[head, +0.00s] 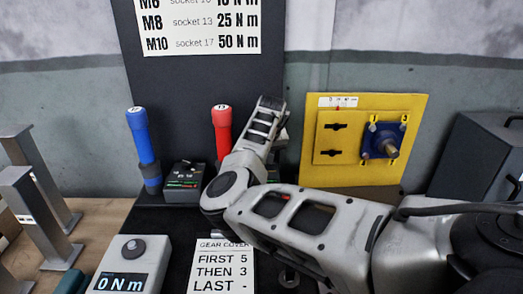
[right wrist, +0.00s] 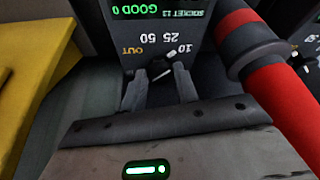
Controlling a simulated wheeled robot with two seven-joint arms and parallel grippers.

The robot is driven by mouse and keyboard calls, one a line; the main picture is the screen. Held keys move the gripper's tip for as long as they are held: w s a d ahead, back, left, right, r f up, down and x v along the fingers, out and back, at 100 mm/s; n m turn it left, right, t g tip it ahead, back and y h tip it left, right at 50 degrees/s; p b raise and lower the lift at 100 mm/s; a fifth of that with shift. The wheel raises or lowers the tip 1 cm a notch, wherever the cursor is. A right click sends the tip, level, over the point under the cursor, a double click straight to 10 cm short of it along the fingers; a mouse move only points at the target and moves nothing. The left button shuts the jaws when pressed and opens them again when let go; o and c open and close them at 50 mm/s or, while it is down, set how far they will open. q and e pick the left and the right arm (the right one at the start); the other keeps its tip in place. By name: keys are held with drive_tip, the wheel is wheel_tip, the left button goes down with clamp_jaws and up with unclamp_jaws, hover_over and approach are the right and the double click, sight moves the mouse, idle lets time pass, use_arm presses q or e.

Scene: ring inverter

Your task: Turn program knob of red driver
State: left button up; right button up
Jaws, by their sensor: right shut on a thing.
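The red driver (head: 222,125) stands upright in the head view. In the right wrist view the red driver (right wrist: 268,85) crosses the right side. Its dark program box (right wrist: 160,30) shows upside down there, with green display text and the marks OUT, 50, 25 and 10. The small dark program knob (right wrist: 160,69) with a white mark sits below these marks. My right gripper (right wrist: 159,80) has a finger on each side of the knob and is shut on it. In the head view my right arm hides most of the box and the knob. My left gripper is not in view.
A blue driver (head: 143,140) and its box (head: 184,176) stand to the left. A yellow panel (head: 333,170) with a blue-plated fitting is on the right, beside a dark case (head: 470,155). A torque display (head: 128,268) reads 0 Nm. Metal posts (head: 35,215) stand far left.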

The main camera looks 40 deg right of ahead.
drive_tip(key=n+y, duration=0.1)
drive_tip(key=n, duration=0.2)
drive_tip(key=shift+d+p, duration=0.2)
drive_tip(key=shift+p, duration=0.1)
drive_tip(key=shift+n+t+y, duration=0.3)
drive_tip(key=shift+n+y, duration=0.1)
drive_tip(key=shift+n, duration=0.6)
drive_tip(key=o, duration=1)
drive_tip(key=shift+c, duration=0.2)
drive_tip(key=shift+r, duration=0.1)
